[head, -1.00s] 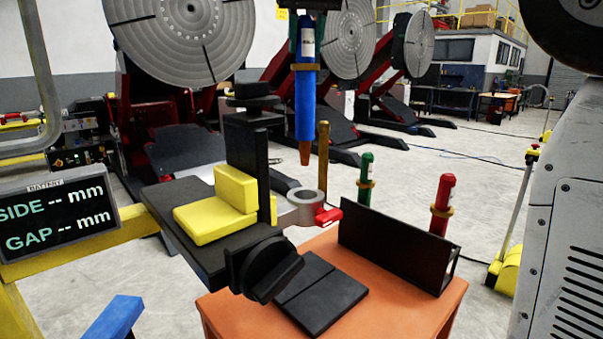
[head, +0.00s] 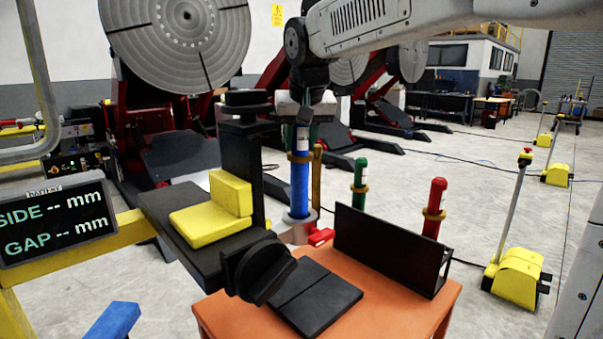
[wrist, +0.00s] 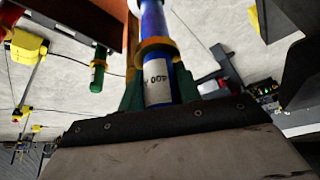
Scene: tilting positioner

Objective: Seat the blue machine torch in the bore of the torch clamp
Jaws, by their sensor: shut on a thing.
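The blue machine torch (head: 299,188) stands upright, with a brass collar around its upper part. My gripper (head: 302,135) is shut on its top, above the collar. The torch clamp (head: 296,234) is a grey ring with a red lever (head: 320,237). The torch's lower end meets the ring's top and its copper nozzle is hidden, so it appears to be inside the bore; how deep I cannot tell. In the wrist view, the green fingers of my gripper (wrist: 159,92) hold the labelled part of the torch (wrist: 157,80).
A black post (head: 243,165) and yellow blocks (head: 212,220) stand left of the clamp. A brass rod (head: 317,180) is close on the right. A green torch (head: 360,185), a red torch (head: 434,207) and a black rack (head: 385,248) are on the orange table (head: 425,312). The display (head: 55,222) shows dashes.

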